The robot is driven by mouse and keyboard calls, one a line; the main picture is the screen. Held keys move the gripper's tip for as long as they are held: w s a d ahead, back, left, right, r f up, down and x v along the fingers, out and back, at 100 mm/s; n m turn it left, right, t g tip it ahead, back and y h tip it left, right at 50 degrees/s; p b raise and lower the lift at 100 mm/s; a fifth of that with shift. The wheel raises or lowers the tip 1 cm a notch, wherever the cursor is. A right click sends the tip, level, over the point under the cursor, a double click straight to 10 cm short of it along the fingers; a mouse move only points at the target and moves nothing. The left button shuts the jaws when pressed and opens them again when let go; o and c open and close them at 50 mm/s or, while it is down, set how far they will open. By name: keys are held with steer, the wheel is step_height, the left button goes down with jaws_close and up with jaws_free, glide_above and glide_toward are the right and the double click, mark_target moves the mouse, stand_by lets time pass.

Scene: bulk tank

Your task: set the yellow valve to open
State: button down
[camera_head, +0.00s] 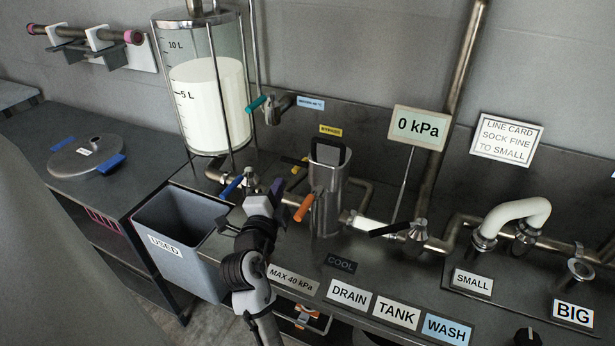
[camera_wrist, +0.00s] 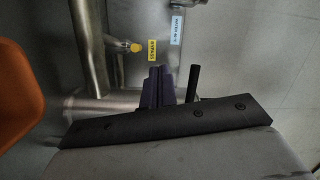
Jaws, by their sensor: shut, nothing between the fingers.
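The yellow valve (camera_head: 298,164) is on the piping behind the steel cylinder, partly hidden by it and small in the head view. In the wrist view its yellow handle (camera_wrist: 137,47) shows nearly end-on as a small round tip beside the yellow BYPASS label (camera_wrist: 152,50). I cannot tell its exact setting. My gripper (camera_head: 277,188), with purple fingers, is in front of and below the yellow valve, between the blue and orange handles. It is shut and empty, apart from the yellow handle. Its fingers (camera_wrist: 157,74) point toward the panel in the wrist view.
An orange handle (camera_head: 304,207) is close on the gripper's right, by the steel cylinder (camera_head: 327,195). A blue handle (camera_head: 232,187) is close on its left. A teal handle (camera_head: 256,103) is above. A grey USED bin (camera_head: 170,243) stands left; a black handle (camera_head: 389,229) is right.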

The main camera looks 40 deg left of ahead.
mark_target(298, 170)
steer(key=w+f+p, duration=0.1)
steer(key=w, duration=0.2)
steer(key=w+a+f+m+h+p, duration=0.1)
steer(key=w, duration=0.2)
steer(key=w+f+m+p, duration=0.1)
steer(key=w+p, duration=0.1)
steer(key=w, duration=0.1)
steer(key=shift+a+f+h, duration=0.15)
steer(key=shift+f+h, duration=0.05)
steer(key=shift+h, duration=0.2)
steer(key=shift+w+a+f, duration=0.15)
steer(key=shift+w+a, duration=0.05)
steer(key=shift+w, duration=0.3)
steer(key=shift+a+f, duration=0.1)
steer(key=b, duration=0.2)
steer(key=a+b, duration=0.1)
steer(key=shift+s+a+b, duration=0.1)
steer(key=shift+s+b, duration=0.15)
steer(key=shift+b, duration=0.1)
steer(key=shift+r+p, duration=0.2)
steer(key=shift+p, duration=0.2)
